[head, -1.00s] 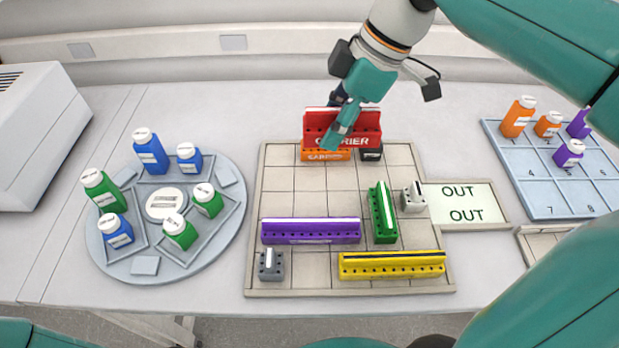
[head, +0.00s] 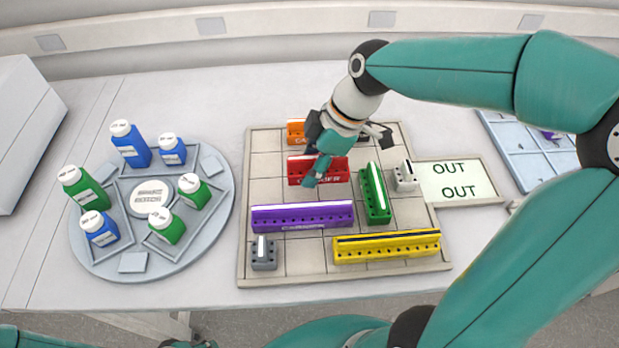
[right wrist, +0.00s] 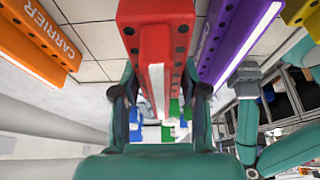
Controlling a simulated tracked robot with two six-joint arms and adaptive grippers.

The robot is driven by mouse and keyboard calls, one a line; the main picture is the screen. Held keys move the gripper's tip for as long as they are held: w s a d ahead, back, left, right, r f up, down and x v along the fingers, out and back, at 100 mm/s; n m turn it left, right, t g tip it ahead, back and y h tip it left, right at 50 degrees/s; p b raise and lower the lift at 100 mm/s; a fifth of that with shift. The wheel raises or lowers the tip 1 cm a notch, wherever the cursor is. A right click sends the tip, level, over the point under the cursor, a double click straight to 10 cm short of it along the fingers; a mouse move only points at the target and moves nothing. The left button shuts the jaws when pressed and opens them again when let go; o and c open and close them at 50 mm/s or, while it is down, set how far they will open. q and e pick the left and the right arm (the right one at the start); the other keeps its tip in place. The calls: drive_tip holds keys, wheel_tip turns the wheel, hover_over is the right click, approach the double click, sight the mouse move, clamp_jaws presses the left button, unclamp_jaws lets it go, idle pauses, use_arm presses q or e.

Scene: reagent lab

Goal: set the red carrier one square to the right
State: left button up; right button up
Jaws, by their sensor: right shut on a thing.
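The red carrier (head: 332,173) is low over the upper middle of the grid board (head: 278,165), with its long side running left to right. I cannot tell whether its underside touches the board. My right gripper (head: 317,164) is shut on it from above. In the right wrist view the red carrier (right wrist: 156,45) sits between the two fingers. The orange carrier (head: 296,131) is behind it at the board's far edge; it also shows in the right wrist view (right wrist: 38,38). My left gripper is not in view.
A purple carrier (head: 303,217) lies in front of the red one, and a green carrier (head: 376,195) stands close on its right. A small white block (head: 405,178), yellow carrier (head: 388,246) and grey block (head: 264,255) are also on the board. The OUT panel (head: 460,181) adjoins it.

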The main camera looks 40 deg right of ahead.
drive_tip(key=shift+f, duration=2.05)
drive_tip(key=shift+f, duration=0.15)
drive_tip(key=o, duration=1.2)
drive_tip(key=shift+r, duration=0.2)
drive_tip(key=v, duration=1.1)
drive_tip(key=shift+s+d+r, duration=0.15)
drive_tip(key=shift+r, duration=0.2)
